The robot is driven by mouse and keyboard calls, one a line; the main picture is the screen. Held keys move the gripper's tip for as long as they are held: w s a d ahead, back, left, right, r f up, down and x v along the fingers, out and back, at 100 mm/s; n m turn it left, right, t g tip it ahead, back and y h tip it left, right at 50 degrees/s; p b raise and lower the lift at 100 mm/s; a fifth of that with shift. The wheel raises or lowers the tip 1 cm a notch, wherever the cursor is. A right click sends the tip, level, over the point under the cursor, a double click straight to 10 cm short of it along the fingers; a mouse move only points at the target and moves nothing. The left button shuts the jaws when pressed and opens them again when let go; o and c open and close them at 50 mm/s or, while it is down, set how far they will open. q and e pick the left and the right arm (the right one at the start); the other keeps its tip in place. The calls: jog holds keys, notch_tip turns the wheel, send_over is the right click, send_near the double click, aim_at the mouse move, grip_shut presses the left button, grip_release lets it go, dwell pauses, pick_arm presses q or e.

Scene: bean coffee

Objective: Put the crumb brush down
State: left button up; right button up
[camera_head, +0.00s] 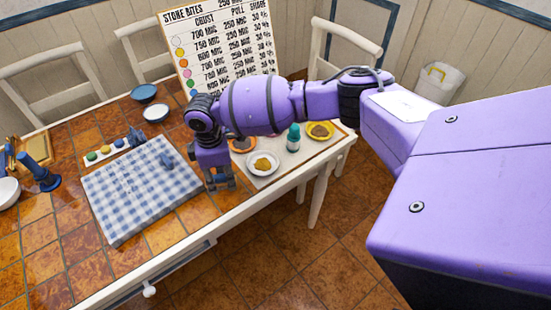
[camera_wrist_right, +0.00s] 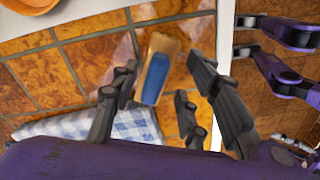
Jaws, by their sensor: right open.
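The crumb brush (camera_wrist_right: 155,78) has a blue part and a tan wooden part. In the right wrist view it lies on the brown tiled tabletop between my right gripper's fingers, with gaps visible to either side. My right gripper (camera_wrist_right: 166,72) is open, its dark fingers spread around the brush. In the head view my right gripper (camera_head: 221,185) points down near the front edge of the table, just right of the checked cloth. The brush cannot be made out there. My left gripper is not in the head view.
The blue-and-white checked cloth (camera_head: 135,190) lies close to the left of my right gripper. Right of it are a white plate with yellow food (camera_head: 262,163), a teal bottle (camera_head: 293,138) and a yellow plate (camera_head: 320,131). A menu board (camera_head: 220,50) stands behind. Bare tiles lie front left.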

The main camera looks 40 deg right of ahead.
aim_at(220, 176)
notch_tip(220, 176, up, 13)
jog(key=shift+r+p, duration=0.15)
jog(key=shift+p, duration=0.3)
jog(key=shift+w, duration=0.1)
